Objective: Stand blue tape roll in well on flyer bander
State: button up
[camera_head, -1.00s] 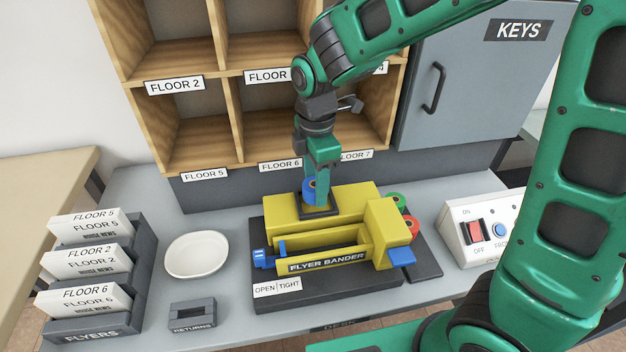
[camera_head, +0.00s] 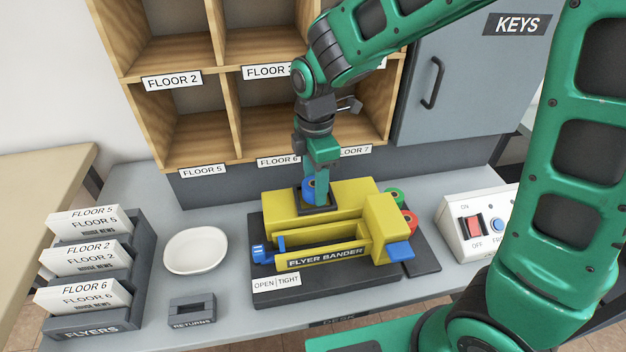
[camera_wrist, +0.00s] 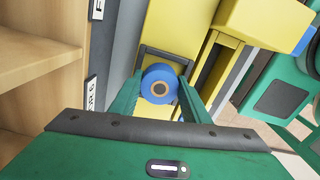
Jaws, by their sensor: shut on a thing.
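The blue tape roll (camera_head: 309,189) is upright between the fingers of my gripper (camera_head: 319,193), at the dark-framed well (camera_head: 321,208) on top of the yellow flyer bander (camera_head: 357,195). In the wrist view the blue tape roll (camera_wrist: 159,83) sits between both fingertips (camera_wrist: 161,88), within the outline of the dark frame (camera_wrist: 166,55). My gripper is shut on the roll. The roll's lower part is hidden, so I cannot tell whether it touches the well floor.
Green (camera_head: 395,197) and red (camera_head: 409,222) rolls stand right of the bander. A white bowl (camera_head: 196,250), a returns box (camera_head: 192,311) and a flyer rack (camera_head: 93,325) are left. A switch box (camera_head: 478,228) is right. Wooden pigeonholes (camera_head: 205,155) rise behind.

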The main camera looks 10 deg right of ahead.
jog(key=shift+s+f, duration=0.15)
jog(key=shift+f, duration=0.2)
